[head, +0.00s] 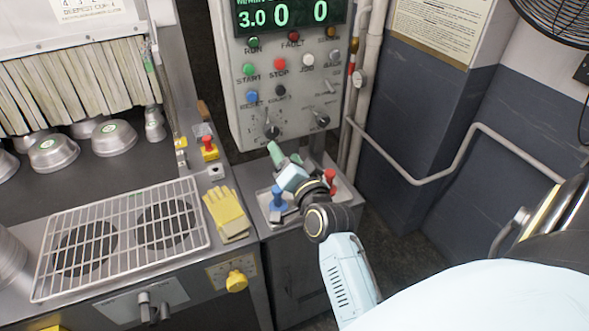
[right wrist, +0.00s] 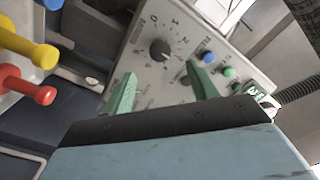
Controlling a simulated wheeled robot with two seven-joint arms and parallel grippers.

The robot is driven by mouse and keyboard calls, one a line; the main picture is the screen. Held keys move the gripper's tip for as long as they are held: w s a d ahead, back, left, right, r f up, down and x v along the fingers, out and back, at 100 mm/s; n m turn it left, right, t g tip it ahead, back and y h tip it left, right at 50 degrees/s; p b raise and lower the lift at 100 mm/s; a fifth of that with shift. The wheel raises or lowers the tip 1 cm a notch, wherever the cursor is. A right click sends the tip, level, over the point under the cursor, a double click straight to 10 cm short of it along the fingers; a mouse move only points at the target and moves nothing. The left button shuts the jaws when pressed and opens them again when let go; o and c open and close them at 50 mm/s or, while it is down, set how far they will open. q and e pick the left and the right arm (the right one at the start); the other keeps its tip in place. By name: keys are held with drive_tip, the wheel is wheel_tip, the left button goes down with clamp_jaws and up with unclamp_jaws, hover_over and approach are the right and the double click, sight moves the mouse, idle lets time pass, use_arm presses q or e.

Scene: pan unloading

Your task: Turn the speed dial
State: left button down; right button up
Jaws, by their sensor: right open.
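The grey control panel (head: 292,75) stands upright at the top middle of the head view. Two dark dials sit low on its face, a left dial (head: 272,130) and a right dial (head: 321,120). My right gripper (head: 284,152) is just below and in front of them, open and empty, its green fingers apart. In the right wrist view, a black dial with a numbered scale (right wrist: 160,50) shows beyond and between the finger tips, apart from them. I cannot read which dial is labelled for speed. My left gripper is not in view.
A tray with blue (head: 278,198) and red (head: 330,177) handles lies under my right gripper. Left of it are yellow gloves (head: 227,212), a wire rack (head: 130,232) and a red stop button (head: 209,147). Pipes (head: 367,90) run right of the panel.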

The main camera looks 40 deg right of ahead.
drive_tip(key=shift+v, duration=2.25)
